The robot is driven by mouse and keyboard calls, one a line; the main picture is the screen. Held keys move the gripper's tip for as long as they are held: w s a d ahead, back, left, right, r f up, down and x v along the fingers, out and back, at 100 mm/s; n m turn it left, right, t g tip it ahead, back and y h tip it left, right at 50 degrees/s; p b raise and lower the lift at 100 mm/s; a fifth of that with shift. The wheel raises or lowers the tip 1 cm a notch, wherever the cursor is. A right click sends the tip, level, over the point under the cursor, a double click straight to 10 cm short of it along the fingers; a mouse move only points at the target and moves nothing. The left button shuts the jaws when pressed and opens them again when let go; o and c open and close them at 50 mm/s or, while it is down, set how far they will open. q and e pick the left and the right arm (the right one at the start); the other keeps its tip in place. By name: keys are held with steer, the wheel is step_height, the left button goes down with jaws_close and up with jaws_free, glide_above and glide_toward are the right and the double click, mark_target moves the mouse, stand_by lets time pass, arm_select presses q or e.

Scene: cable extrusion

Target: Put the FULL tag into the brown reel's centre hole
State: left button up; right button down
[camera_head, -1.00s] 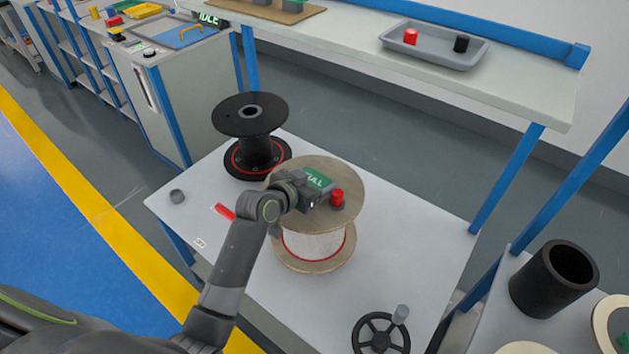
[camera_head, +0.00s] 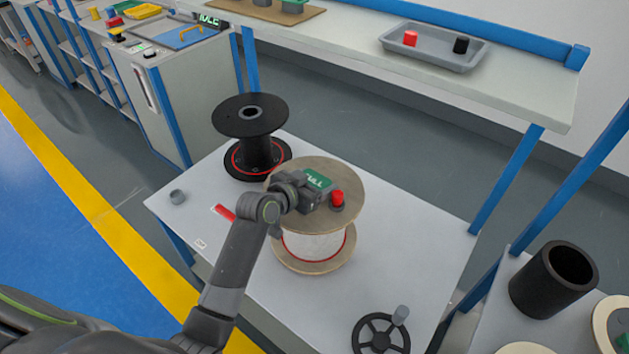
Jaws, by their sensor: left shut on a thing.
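The brown reel (camera_head: 346,217) stands upright on the white table, with a wooden top flange and pale cable wound below. The green FULL tag (camera_head: 317,180) is over the reel's top flange. My left gripper (camera_head: 318,195) is shut on the tag's holder, above or at the middle of the flange. The centre hole is hidden behind the gripper and tag, so I cannot tell whether the tag touches it. A red-capped piece with a dark base (camera_head: 337,198) shows right beside the gripper over the flange. My right gripper is not in view.
A black reel (camera_head: 252,124) stands behind left. A red tag (camera_head: 225,212) and a small grey ring (camera_head: 177,197) lie on the table's left. A black handwheel (camera_head: 380,335) is at the front. A grey tray (camera_head: 434,57) sits on the back bench. The table's right side is clear.

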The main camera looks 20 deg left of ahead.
arm_select(q)
steer(key=shift+f+b, duration=0.3)
steer(key=shift+f, duration=0.2)
